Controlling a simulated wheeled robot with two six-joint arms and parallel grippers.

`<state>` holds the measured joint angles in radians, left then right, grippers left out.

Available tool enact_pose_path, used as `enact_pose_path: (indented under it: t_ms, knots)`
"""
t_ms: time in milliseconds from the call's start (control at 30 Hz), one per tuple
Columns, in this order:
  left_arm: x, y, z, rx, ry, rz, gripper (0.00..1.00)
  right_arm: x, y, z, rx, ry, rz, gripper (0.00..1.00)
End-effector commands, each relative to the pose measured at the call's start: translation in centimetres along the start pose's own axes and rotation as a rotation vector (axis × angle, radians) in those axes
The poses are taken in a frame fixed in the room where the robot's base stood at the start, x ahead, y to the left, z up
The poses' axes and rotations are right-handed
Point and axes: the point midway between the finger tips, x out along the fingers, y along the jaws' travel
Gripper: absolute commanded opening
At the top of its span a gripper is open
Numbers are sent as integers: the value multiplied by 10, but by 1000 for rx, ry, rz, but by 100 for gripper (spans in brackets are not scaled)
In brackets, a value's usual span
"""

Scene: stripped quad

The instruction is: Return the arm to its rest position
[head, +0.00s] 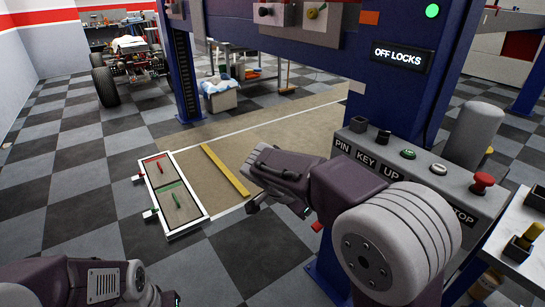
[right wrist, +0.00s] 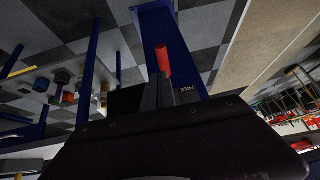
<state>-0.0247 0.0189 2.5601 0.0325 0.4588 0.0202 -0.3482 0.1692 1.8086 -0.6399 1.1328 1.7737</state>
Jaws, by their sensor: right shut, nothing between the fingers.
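My right arm reaches in from the lower right of the head view, in front of the control console (head: 410,165). In the right wrist view the dark wrist housing fills the lower part. A red-ended lever (right wrist: 164,60) stands just beyond it, by a blue post (right wrist: 156,28). A small red end also shows under my arm in the head view (head: 317,226). My left arm lies at the lower left; its fingers do not show.
A blue lift column (head: 405,100) with an OFF LOCKS sign stands behind the console. A white-framed board (head: 188,228) with red and green tools lies on the checkered floor, beside a yellow bar (head: 225,170). A side table (head: 500,262) stands at right.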

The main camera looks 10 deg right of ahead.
Motion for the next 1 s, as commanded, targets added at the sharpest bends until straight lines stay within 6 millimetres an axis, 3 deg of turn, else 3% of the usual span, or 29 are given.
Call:
enact_pose_path:
  t_ms: [67, 167, 233, 300, 433, 633, 833, 900, 1000]
  knots:
    - [0, 0, 0, 0, 0, 0, 36, 4, 5, -9, 27, 3, 11, 0]
    - [0, 0, 0, 0, 0, 0, 36, 21, 40, -22, 89, -16, 89, 0]
    - [0, 0, 0, 0, 0, 0, 36, 42, 77, -1, 83, -115, 155, 0]
    - [0, 0, 0, 0, 0, 0, 36, 60, 110, 34, -45, -258, 168, 0]
    - [0, 0, 0, 0, 0, 0, 36, 73, 141, 89, -314, -450, 76, 0]
    - [0, 0, 0, 0, 0, 0, 36, 79, 155, 137, -689, -550, -138, 0]
    - [0, 0, 0, 0, 0, 0, 36, 83, 138, 143, -1073, -469, -342, 0]
    - [-41, 1, -4, 0, -1, 0, 36, 48, 135, 120, -1074, -471, -340, 0]
    - [-74, 2, -8, 0, 1, 0, 36, 20, 133, 102, -1073, -472, -339, 0]
